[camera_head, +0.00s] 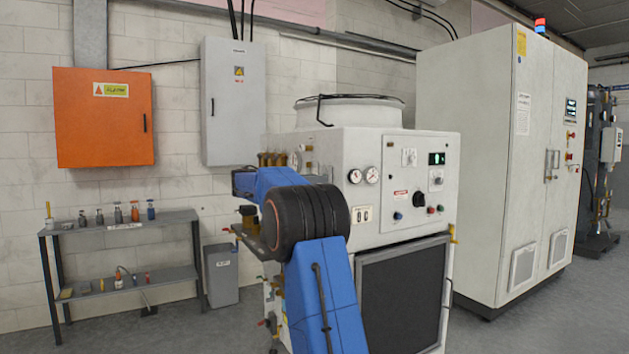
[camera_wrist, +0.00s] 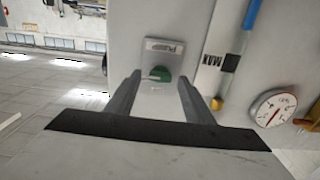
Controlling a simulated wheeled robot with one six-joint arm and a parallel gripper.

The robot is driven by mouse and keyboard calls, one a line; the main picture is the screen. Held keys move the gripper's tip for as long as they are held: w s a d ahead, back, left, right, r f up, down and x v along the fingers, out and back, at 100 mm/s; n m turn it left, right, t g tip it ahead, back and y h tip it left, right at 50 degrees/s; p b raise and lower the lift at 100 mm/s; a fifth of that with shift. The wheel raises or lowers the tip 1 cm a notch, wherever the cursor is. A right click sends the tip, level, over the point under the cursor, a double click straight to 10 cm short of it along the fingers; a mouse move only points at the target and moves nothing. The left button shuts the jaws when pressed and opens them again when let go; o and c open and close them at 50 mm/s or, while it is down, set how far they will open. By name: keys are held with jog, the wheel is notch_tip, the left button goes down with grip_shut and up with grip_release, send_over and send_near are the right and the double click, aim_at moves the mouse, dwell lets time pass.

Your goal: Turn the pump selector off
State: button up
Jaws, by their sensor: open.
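The pump selector (camera_wrist: 161,73) is a green knob on a pale panel, beneath a plate lettered PUMP (camera_wrist: 165,47) that appears upside down in the wrist view. My gripper (camera_wrist: 160,77) is open, its two grey fingers lying to the left and right of the knob in that view. I cannot tell whether either finger touches it. The knob's exact turn angle is too small to read. In the head view, my blue arm reaches in front of the white washer machine (camera_head: 384,150). My gripper and the pump selector are hidden or cannot be made out there.
A pressure gauge (camera_wrist: 272,108), a brass fitting (camera_wrist: 217,103) and a blue pipe (camera_wrist: 251,14) are right of the selector in the wrist view. A metal shelf (camera_head: 130,226) with bottles and a grey bin (camera_head: 220,275) stand left of the machine; a tall cabinet (camera_head: 465,130) stands right.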

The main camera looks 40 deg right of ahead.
jog(key=shift+s+d, duration=0.1)
jog(key=shift+d, duration=0.15)
jog(key=c, duration=1.1)
jog(key=shift+o, duration=0.2)
jog(key=shift+n, duration=0.3)
jog(key=n, duration=1.7)
jog(key=shift+w+f, duration=0.15)
jog(key=shift+w, duration=0.1)
jog(key=shift+n, duration=0.4)
